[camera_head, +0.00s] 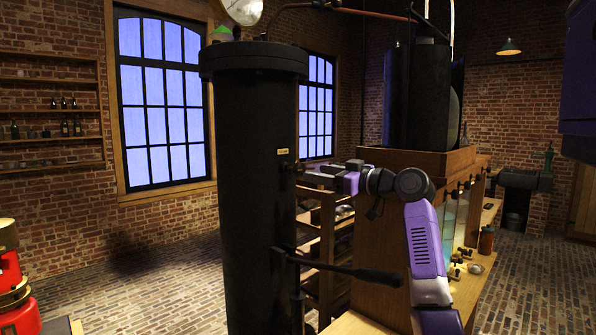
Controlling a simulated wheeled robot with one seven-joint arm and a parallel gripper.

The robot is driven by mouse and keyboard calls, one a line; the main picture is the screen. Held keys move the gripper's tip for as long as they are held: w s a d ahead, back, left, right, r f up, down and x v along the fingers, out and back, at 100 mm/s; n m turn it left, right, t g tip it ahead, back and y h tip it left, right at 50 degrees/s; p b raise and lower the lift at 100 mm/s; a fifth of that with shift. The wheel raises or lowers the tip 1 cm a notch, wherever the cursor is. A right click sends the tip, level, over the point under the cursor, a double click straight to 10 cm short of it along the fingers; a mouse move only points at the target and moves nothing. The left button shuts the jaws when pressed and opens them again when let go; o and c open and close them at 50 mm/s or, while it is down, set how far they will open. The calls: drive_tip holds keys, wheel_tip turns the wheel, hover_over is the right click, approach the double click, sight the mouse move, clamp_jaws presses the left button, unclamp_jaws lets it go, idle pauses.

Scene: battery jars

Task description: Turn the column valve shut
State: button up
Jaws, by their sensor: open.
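A tall black column (254,200) with a wide cap stands left of the middle and fills much of the view. A small yellowish label (283,151) is on its right side. A dark bar like a lever (345,269) sticks out to the right from a bracket low on the column. I cannot tell for sure which fitting is the valve. My gripper (304,175) is open at the right edge of the column, just below the label's height. Its fingertips are small and dark against the column, so contact with any handle there cannot be told.
A wooden cabinet (430,163) with dark cylinders on top stands behind my arm. An open wooden rack (322,230) is right behind the column. Red and brass equipment (15,285) sits at the left edge. Brick floor (140,285) is clear between it and the column.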

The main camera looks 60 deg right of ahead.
sight(302, 169)
drive_tip(key=shift+w+r, duration=0.3)
drive_tip(key=w, duration=0.2)
drive_tip(key=w+p, duration=0.1)
drive_tip(key=w, duration=0.1)
drive_tip(key=w+d+p, duration=0.1)
drive_tip(key=shift+w, duration=0.4)
drive_tip(key=shift+w+d+f, duration=0.1)
drive_tip(key=shift+w, duration=0.5)
clamp_jaws()
